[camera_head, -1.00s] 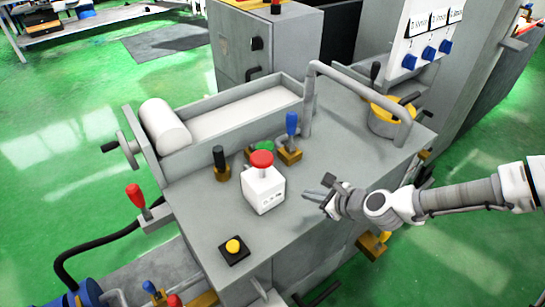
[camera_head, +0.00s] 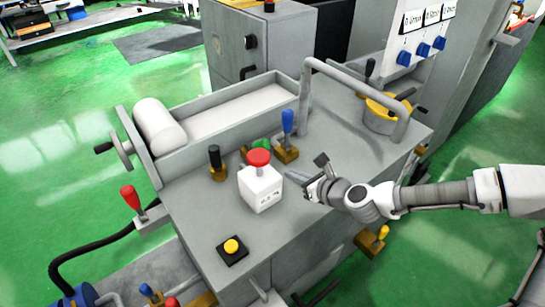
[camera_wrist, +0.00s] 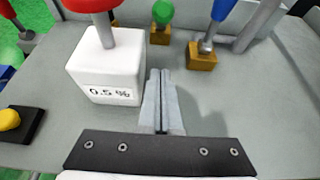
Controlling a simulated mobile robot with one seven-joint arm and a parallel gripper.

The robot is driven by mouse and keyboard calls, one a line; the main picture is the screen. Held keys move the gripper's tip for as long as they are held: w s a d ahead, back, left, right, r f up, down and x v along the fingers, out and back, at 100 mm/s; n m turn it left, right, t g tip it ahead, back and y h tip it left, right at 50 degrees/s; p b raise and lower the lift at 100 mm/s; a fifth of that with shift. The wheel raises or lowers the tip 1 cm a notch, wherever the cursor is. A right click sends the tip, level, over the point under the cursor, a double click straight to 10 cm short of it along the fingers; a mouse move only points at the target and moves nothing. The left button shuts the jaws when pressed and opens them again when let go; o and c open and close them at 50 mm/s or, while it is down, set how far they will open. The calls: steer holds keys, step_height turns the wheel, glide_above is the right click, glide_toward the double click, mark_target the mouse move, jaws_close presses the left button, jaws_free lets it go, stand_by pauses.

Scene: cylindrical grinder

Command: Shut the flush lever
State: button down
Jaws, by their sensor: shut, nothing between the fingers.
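No lever carries a readable flush label, so I cannot tell which one is the flush lever. A blue-handled lever (camera_head: 288,122) stands upright on a brass block; in the wrist view its blue handle (camera_wrist: 223,10) is ahead and right of my fingers. A green knob (camera_head: 261,146) on brass is beside it, also in the wrist view (camera_wrist: 162,12), straight ahead. A black-handled lever (camera_head: 215,158) stands left of these. My gripper (camera_head: 290,177) is shut and empty over the grey top, right of the white box; its fingertips (camera_wrist: 160,72) point toward the green knob.
The white box (camera_head: 261,188) marked 0.5 %, with a red knob (camera_head: 259,157), is close left of my fingers. A bent grey pipe (camera_head: 350,84) arches behind. A yellow button (camera_head: 231,246) is front left; a red-handled lever (camera_head: 130,197) is farther left.

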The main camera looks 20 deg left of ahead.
mark_target(257, 146)
steer(key=b+x, duration=0.1)
steer(key=x, duration=0.7)
steer(key=shift+s+b, duration=0.1)
steer(key=shift+b, duration=0.25)
steer(key=shift+w+a+r, duration=0.2)
steer(key=shift+a+r, duration=0.05)
steer(key=shift+r, duration=0.25)
steer(key=shift+w+a+r, duration=0.15)
steer(key=shift+a+r, duration=0.15)
steer(key=shift+r, duration=0.2)
steer(key=shift+w+a+r, duration=0.25)
steer(key=shift+a+r, duration=0.2)
steer(key=shift+r, duration=0.15)
steer(key=shift+r, duration=0.15)
steer(key=shift+a+r+h+p, duration=0.15)
steer(key=shift+r+h+p, duration=0.15)
steer(key=shift+p, duration=0.65)
